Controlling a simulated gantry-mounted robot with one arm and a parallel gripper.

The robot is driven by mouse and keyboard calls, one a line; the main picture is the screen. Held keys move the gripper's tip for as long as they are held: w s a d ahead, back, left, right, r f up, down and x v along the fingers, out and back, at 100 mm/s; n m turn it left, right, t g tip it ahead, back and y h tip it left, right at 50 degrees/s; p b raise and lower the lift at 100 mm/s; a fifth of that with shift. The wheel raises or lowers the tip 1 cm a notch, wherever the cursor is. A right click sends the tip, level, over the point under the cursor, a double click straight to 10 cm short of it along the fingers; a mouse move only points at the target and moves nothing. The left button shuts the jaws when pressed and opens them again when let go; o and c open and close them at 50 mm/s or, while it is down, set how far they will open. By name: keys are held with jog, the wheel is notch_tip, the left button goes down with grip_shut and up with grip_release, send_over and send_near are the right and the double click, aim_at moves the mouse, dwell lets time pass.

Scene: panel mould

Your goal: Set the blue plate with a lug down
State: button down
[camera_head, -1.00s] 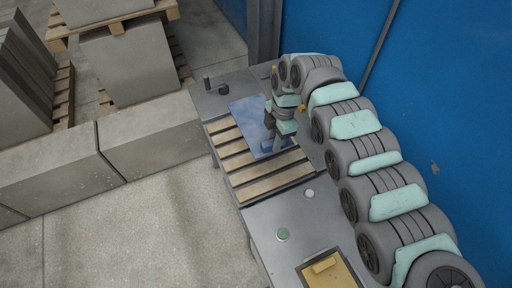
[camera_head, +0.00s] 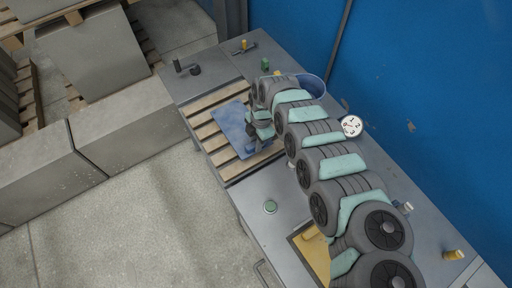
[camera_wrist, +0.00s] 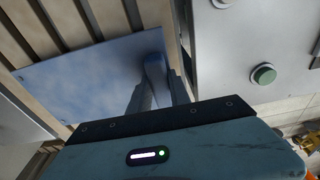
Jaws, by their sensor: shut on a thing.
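The blue plate (camera_head: 236,128) is a flat rectangle over the slatted wooden area of the bench. In the wrist view the plate (camera_wrist: 85,78) spreads out beyond my fingers, with the wooden slats behind it. My gripper (camera_head: 252,147) is at the plate's right side in the head view. In the wrist view my gripper (camera_wrist: 158,85) is shut on the plate's upright blue lug (camera_wrist: 155,66). Whether the plate touches the slats or hangs just above them I cannot tell.
The wooden slats (camera_head: 207,130) are bare left of the plate. A green round button (camera_head: 270,207) and a yellow tray (camera_head: 312,255) lie nearer on the bench. A blue bucket (camera_head: 313,86) and a white dial (camera_head: 351,126) stand behind my arm.

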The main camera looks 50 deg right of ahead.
notch_tip(320, 180, down, 3)
jog(key=shift+w+a, duration=0.1)
jog(key=shift+f, duration=0.3)
jog(key=shift+f+b, duration=0.15)
jog(key=shift+b, duration=0.15)
jog(key=c, duration=1.2)
grip_release()
jog(key=r, duration=0.4)
jog(key=d+r, duration=0.1)
jog(key=r, duration=0.3)
jog(key=r+p, duration=0.1)
jog(key=r, duration=0.3)
jog(key=shift+s+d+r, duration=0.1)
jog(key=shift+s+d, duration=0.2)
